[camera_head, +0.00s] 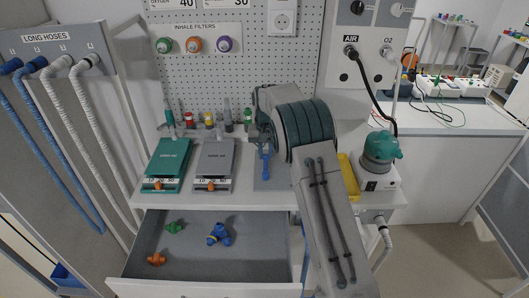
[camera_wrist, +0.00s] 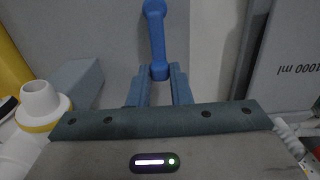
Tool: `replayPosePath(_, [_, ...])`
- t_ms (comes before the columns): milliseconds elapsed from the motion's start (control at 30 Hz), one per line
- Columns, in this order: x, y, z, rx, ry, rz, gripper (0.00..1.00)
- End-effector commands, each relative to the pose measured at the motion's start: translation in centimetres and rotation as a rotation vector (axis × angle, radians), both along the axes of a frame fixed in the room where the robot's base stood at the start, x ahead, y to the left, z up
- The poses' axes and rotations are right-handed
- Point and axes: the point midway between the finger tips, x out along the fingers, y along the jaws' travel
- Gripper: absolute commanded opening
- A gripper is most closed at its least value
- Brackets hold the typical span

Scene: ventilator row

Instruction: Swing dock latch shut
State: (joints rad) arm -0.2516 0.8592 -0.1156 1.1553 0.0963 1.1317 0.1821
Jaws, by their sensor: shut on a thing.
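The blue dock latch (camera_head: 265,165) is on a grey-blue dock plate (camera_head: 268,184) on the worktop, just left of my arm. In the wrist view the latch (camera_wrist: 155,35) is a blue lever with a rounded end, pointing away from my gripper. My gripper (camera_wrist: 158,75) is shut on the near end of the latch, one finger on each side. In the head view my gripper (camera_head: 264,146) is partly hidden by my own wrist. The latch's pivot and most of the dock are hard to make out.
A green test lung (camera_head: 167,160) and a grey one (camera_head: 213,160) lie left of the dock. The open drawer (camera_head: 190,262) holds several coloured fittings. Small bottles stand behind.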

Motion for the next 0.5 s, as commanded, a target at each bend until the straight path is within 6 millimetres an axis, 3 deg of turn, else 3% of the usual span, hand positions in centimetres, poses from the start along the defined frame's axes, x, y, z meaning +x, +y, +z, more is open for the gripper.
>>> replayPosePath(333, [-0.01, -0.06, 0.02, 0.0, 0.001, -0.004, 0.0])
replayPosePath(367, [-0.01, -0.06, 0.02, 0.0, 0.001, -0.004, 0.26])
replayPosePath(400, [-0.01, -0.06, 0.01, 0.0, 0.001, -0.004, 0.37])
replayPosePath(500, [-0.01, -0.05, 0.01, 0.0, 0.001, -0.004, 0.4])
